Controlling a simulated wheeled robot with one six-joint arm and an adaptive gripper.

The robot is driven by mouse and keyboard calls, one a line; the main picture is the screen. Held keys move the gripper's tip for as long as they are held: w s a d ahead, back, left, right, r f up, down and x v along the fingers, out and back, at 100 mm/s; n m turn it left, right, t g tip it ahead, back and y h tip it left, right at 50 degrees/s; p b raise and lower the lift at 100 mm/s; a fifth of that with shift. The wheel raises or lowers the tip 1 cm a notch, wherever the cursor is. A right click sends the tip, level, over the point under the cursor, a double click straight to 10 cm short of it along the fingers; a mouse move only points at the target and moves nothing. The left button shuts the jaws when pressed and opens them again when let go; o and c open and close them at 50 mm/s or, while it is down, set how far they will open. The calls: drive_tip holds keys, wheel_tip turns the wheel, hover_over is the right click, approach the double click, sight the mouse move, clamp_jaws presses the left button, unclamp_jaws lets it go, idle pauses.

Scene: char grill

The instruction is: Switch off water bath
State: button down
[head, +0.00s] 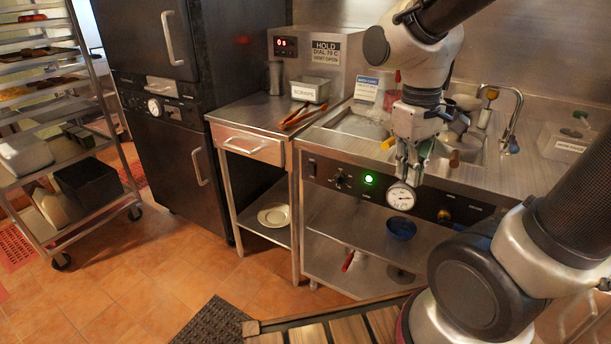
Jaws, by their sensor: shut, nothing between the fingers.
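My gripper (408,180) points down just above the gauge in the picture, to the right of the green lamp. Its fingers look closed and empty. I cannot tell whether they touch the panel. The gripper hides part of the panel and counter edge.
A steel box with a red display and a HOLD sign (326,47) stands at the back. Red-handled tongs (297,116) and a SCRAPS container (311,91) are on the side counter. A blue bowl (401,228) is below the panel. A wooden slatted surface (345,331) is at the front.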

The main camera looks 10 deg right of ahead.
drive_tip(key=w+a+f+n+t+h, duration=0.3)
drive_tip(key=w+a+f+n+h, duration=0.35)
drive_tip(key=w+f+n, duration=0.45)
drive_tip(key=w+a+f+n+t+h, duration=0.2)
drive_tip(key=w+a+f+n+h, duration=0.5)
drive_tip(key=w+f, duration=0.45)
drive_tip(key=w+a+n+t+y, duration=0.3)
drive_tip(key=w+a+n+t, duration=0.3)
drive_tip(key=a, duration=0.2)
drive_tip(key=shift+w+a+f+t, duration=0.15)
drive_tip(key=shift+f+t, duration=0.05)
drive_tip(key=shift+t, duration=0.2)
drive_tip(key=shift+y, duration=0.25)
approach(311, 171)
drive_tip(key=x, duration=0.4)
drive_tip(key=shift+w+f, duration=0.3)
drive_tip(key=shift+f, duration=0.05)
drive_tip(key=shift+w+d+r, duration=0.1)
drive_tip(key=shift+w+d, duration=0.5)
drive_tip(key=shift+d, duration=0.1)
